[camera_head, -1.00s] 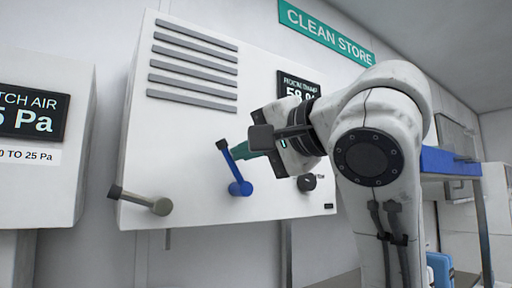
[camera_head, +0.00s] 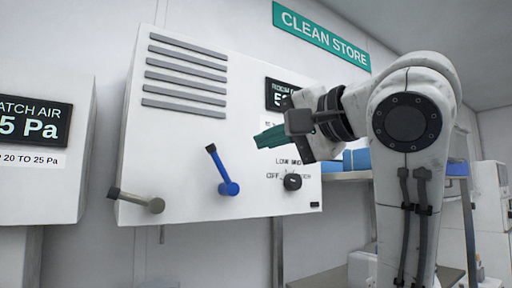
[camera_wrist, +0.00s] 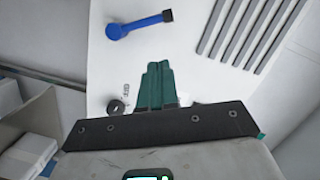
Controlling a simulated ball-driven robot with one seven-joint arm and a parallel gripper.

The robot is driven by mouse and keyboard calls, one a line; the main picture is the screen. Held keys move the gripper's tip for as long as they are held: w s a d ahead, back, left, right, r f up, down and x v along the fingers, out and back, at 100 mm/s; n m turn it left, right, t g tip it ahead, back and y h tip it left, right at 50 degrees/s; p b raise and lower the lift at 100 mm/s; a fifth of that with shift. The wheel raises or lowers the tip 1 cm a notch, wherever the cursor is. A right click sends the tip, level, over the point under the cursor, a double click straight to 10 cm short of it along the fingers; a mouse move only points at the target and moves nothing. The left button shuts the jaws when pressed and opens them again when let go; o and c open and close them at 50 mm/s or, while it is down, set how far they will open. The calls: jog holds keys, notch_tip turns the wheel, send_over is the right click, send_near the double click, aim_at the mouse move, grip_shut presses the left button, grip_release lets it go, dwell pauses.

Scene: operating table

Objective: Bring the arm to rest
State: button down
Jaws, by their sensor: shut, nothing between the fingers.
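My gripper (camera_head: 268,137) has teal fingers that are shut with nothing between them. In the head view it is in front of the right part of a white wall panel, pointing left, up and to the right of the blue lever (camera_head: 228,188) and apart from it. In the wrist view the shut teal fingers (camera_wrist: 157,84) point up the picture, and the blue lever (camera_wrist: 139,24) lies beyond their tips, a little left. My arm is bent, its white links at the right of the head view.
The white panel (camera_head: 180,125) carries a grey lever (camera_head: 136,200), a dark knob (camera_head: 292,181), slats (camera_head: 185,77) and a display (camera_head: 279,95). Another white box (camera_head: 40,185) with a pressure display is at the left. A shelf (camera_head: 345,176) with blue items stands behind my arm.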

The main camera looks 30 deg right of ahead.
jog(key=s+d+b, duration=0.1)
jog(key=s, duration=0.5)
jog(key=shift+r, duration=0.3)
jog(key=shift+w+f, duration=0.1)
jog(key=shift+w, duration=0.05)
jog(key=w+d+f+g, duration=0.15)
jog(key=w+f, duration=0.35)
jog(key=f, duration=0.5)
jog(key=w+d+f+g, duration=0.15)
jog(key=w+f, duration=0.25)
jog(key=f, duration=0.5)
notch_tip(320, 180, down, 24)
jog(key=w+f+n+g, duration=0.1)
jog(key=n+g, duration=0.1)
jog(key=g, duration=0.1)
jog(key=s+a+f+n+g, duration=0.1)
jog(key=s+f, duration=0.2)
jog(key=f, duration=0.4)
jog(key=s+a+f+n+g, duration=0.1)
jog(key=s+a+f+g, duration=0.1)
jog(key=f, duration=0.5)
jog(key=s+f+n+g+h, duration=0.1)
jog(key=s+f+n+g, duration=0.2)
jog(key=s+f, duration=0.8)
jog(key=s+f+n+g+h, duration=0.2)
jog(key=s+f, duration=0.8)
jog(key=s, duration=0.5)
jog(key=shift+s+f+n+g, duration=0.3)
jog(key=shift+n+g, duration=0.3)
jog(key=shift+g, duration=0.3)
